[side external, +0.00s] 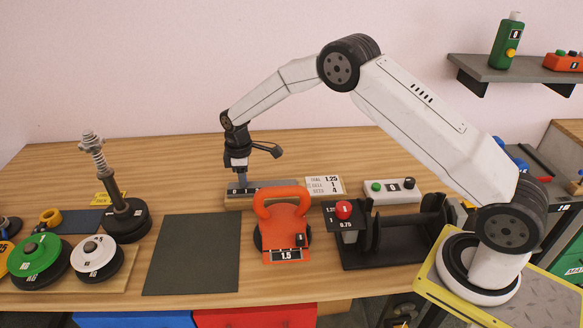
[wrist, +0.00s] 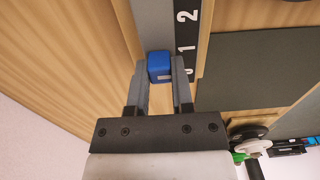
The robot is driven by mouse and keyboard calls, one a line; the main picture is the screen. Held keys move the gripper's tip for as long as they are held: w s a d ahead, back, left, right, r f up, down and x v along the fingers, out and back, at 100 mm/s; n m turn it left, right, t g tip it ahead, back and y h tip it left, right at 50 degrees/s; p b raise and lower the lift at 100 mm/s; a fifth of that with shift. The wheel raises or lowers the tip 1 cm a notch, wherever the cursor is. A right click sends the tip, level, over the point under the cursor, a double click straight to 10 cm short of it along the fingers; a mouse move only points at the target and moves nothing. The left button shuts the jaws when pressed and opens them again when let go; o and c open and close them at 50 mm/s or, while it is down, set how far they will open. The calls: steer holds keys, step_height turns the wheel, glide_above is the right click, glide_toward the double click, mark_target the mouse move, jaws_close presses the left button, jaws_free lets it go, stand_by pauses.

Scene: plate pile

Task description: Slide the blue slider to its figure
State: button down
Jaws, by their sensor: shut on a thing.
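The blue slider (wrist: 160,67) sits on a grey rail (wrist: 154,25), between my two fingers in the wrist view. My gripper (wrist: 160,72) is shut on it. A black scale strip (wrist: 188,30) with white figures 0, 1 and 2 runs beside the rail. The slider stands beside the lower part of the strip, near 0 and below 2. In the side view my gripper (side external: 238,178) points down at the left end of the rail block (side external: 275,186). The slider is hidden there. A white card (side external: 324,185) at the block's right end shows 1.25 in its top line.
An orange kettlebell (side external: 282,220) stands in front of the rail. A black mat (side external: 193,254) lies left of it. A black rack (side external: 388,245) and a button box (side external: 391,191) are to the right. A post with black plates (side external: 125,219) stands at the left.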

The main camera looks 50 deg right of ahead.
steer(key=shift+s+d, duration=0.25)
steer(key=shift+c, duration=2.4)
jaws_free()
steer(key=shift+r, duration=3.9)
